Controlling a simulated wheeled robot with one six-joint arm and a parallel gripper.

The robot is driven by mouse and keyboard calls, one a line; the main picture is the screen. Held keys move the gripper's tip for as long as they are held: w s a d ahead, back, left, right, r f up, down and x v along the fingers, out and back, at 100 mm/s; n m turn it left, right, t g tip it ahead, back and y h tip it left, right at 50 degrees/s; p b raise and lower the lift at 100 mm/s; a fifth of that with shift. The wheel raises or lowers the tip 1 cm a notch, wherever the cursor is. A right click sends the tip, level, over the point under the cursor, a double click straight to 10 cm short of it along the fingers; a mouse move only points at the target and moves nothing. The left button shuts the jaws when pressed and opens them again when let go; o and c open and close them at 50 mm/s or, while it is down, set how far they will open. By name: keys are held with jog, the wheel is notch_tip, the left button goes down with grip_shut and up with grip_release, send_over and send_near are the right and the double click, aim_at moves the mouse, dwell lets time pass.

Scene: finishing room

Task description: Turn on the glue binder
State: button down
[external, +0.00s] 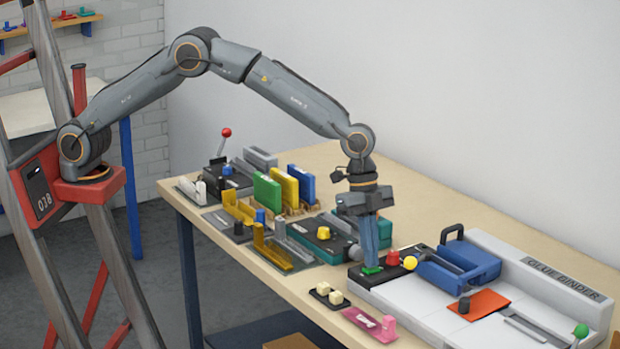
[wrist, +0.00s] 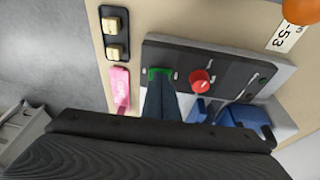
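The glue binder (external: 425,302) is a long white machine at the right of the bench, with its name on the back rail. Its dark control panel (wrist: 222,68) carries a green button (wrist: 161,71) and a round red knob (wrist: 201,81). In the external view the green button (external: 371,270) is directly under my gripper (external: 371,262), beside the red knob (external: 392,257). My gripper points down with its fingers together and nothing visible between them. In the wrist view its fingertips (wrist: 160,80) overlap the green button and partly hide it. I cannot tell whether it is pressed.
A two-switch block (external: 329,296) and a pink piece (external: 370,325) lie in front. Coloured blocks and other machines crowd the bench (external: 325,157) to the left.

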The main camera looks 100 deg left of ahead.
jog(key=shift+r, duration=0.45)
jog(key=w+b+v, duration=0.1)
jog(key=b+v, duration=0.1)
jog(key=v, duration=1.1)
jog(key=shift+d, duration=0.2)
jog(key=shift+r, duration=0.15)
jog(key=shift+s+d+r, duration=0.1)
jog(key=shift+s+d, duration=0.4)
